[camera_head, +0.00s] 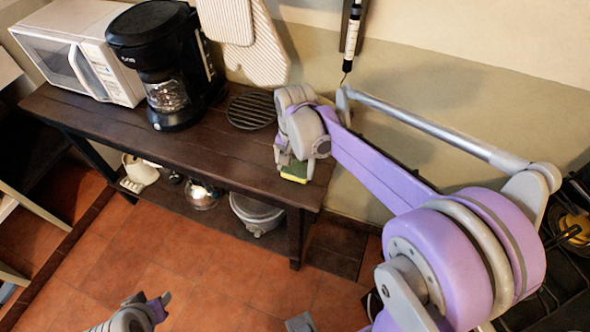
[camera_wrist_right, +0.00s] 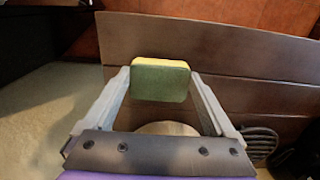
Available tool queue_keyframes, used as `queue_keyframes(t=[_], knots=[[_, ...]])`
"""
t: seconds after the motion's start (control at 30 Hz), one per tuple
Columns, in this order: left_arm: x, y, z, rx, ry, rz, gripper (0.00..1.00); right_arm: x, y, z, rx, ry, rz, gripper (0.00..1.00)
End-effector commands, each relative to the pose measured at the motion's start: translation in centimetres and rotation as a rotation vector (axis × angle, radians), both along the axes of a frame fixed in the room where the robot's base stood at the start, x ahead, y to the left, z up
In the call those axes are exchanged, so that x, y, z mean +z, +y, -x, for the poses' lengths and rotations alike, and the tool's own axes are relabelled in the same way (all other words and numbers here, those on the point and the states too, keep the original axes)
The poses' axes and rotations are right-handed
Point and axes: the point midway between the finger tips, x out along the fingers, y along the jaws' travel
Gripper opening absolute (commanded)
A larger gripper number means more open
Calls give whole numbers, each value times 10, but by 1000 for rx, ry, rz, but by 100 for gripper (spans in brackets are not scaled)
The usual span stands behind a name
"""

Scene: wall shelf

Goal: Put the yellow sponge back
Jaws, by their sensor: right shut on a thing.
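The yellow sponge (camera_head: 294,171) has a green side and is at the right end of the dark wooden table (camera_head: 150,120). My right gripper (camera_head: 293,160) is shut on it. In the right wrist view the sponge (camera_wrist_right: 160,82) sits between the two fingertips, its green face toward the camera and a yellow strip along its edge. I cannot tell whether the sponge touches the tabletop. My left gripper (camera_head: 152,303) shows only partly at the bottom of the head view, away from the table, and its jaws are unclear.
A coffee maker (camera_head: 163,65), a white microwave (camera_head: 75,55) and a round black trivet (camera_head: 251,110) stand on the table. A pot (camera_head: 257,213) and a kettle (camera_head: 201,195) sit on the lower shelf. Mitts (camera_head: 258,45) hang on the wall. The tabletop between trivet and front edge is clear.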

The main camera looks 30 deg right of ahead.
Motion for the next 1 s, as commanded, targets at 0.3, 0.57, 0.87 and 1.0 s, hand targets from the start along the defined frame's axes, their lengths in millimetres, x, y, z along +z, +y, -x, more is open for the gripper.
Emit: queue_keyframes(t=[0.3,0.57,0.87,1.0], knots=[[-2,0,0,0,1,0,39,-16,0,0,0,0,0,38],[-4,0,1,0,2,0,39,-20,0,0,0,0,0,97],[-2,0,1,0,1,0,39,-17,0,0,0,0,0,100],[1,0,0,0,0,0,39,-2,0,0,0,0,0,100]])
